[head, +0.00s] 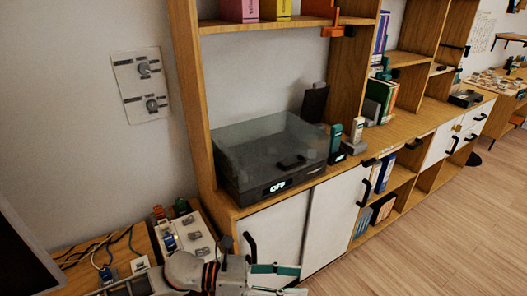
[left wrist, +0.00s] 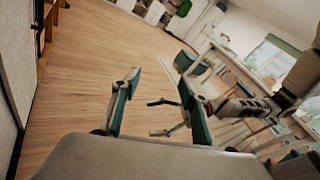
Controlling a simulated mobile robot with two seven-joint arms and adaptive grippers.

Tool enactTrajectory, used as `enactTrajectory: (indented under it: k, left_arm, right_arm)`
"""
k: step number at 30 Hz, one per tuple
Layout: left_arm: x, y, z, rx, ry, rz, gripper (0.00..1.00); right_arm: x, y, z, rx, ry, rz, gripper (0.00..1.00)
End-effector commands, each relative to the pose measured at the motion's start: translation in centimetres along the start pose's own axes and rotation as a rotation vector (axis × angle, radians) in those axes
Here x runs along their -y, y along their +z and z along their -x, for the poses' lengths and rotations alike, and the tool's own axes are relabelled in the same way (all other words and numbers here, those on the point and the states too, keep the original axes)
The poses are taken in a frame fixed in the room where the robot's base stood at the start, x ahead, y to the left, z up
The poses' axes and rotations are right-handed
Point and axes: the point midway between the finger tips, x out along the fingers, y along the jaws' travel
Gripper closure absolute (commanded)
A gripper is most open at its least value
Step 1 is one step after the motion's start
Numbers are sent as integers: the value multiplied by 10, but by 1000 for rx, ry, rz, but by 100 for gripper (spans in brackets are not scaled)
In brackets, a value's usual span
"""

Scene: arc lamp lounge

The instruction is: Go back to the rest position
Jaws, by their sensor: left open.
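My left gripper (head: 277,280) is at the bottom of the head view, in front of the white cabinet doors. Its two green-padded fingers are apart with nothing between them. In the left wrist view the same fingers (left wrist: 158,82) stand apart over the wood floor. My right arm (left wrist: 262,105) comes in from the right side of that view. Its gripper (left wrist: 150,118) shows behind the left gripper's right finger, with two thin fingers apart and nothing seen between them. The right gripper is not in the head view.
A dark clear-lidded box (head: 270,160) marked OFF stands on the wooden cabinet. A switch panel (head: 188,240) and loose cables (head: 103,250) lie at the lower left, close to my left arm. Open floor (head: 430,235) lies at the right.

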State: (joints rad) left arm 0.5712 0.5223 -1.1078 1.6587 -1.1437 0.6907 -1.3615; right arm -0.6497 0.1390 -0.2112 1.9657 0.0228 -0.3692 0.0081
Motion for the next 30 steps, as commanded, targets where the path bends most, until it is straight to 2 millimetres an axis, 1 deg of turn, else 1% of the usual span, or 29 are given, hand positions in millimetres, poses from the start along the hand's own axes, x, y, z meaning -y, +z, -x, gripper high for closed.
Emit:
enactTrajectory:
  k: [1,3,5,6,8,9,11,12,14,15,17,18,20,21,23,24,27,30]
  left_arm:
    - [5,8,-6,90,22,133,56]
    - [4,22,-8,215,57,327,56]
    - [-1,30,-4,320,87,498,56]
    - [-6,33,1,390,107,612,56]
    - [-14,34,11,494,135,788,56]
    - [-21,32,19,564,152,905,56]
    - [-31,24,34,670,179,1083,56]
    - [-38,16,46,741,197,1199,56]
    - [-47,-1,65,850,222,1376,56]
    - [-53,-16,78,924,240,1491,56]
    - [-58,-41,100,1038,264,1664,56]
    - [-60,-60,115,1117,282,1776,56]
    - [-59,-93,137,1239,306,1940,56]
    - [-56,-116,153,1324,324,2044,56]
    - [-48,-149,173,1444,345,2183,56]
    - [-42,-169,185,1519,357,2262,56]
    - [-24,-211,210,1681,381,2414,56]
    - [-9,-240,226,1796,398,2507,56]
  right_arm:
    - [0,0,0,0,0,0,29]
    - [0,0,0,0,0,0,29]
    - [0,-1,0,0,-1,0,29]
    - [0,-1,0,0,-1,0,29]
    - [0,-1,0,0,-1,0,29]
    - [0,-1,0,0,-1,0,29]
    - [0,-1,0,0,-1,0,29]
    - [0,-2,0,-1,-1,0,29]
    - [0,-2,1,-1,-1,0,29]
    - [0,-2,1,-1,-1,0,29]
    - [0,-2,1,-2,-1,0,29]
    - [0,-3,1,-2,-1,0,29]
    - [0,-3,1,-2,-1,0,29]
    - [0,-3,1,-2,-1,0,29]
    - [0,-3,1,-3,-1,-1,29]
    - [0,-3,1,-3,-1,-1,29]
    - [0,-3,1,-2,-1,-1,29]
    - [0,-3,1,-2,-1,-1,29]
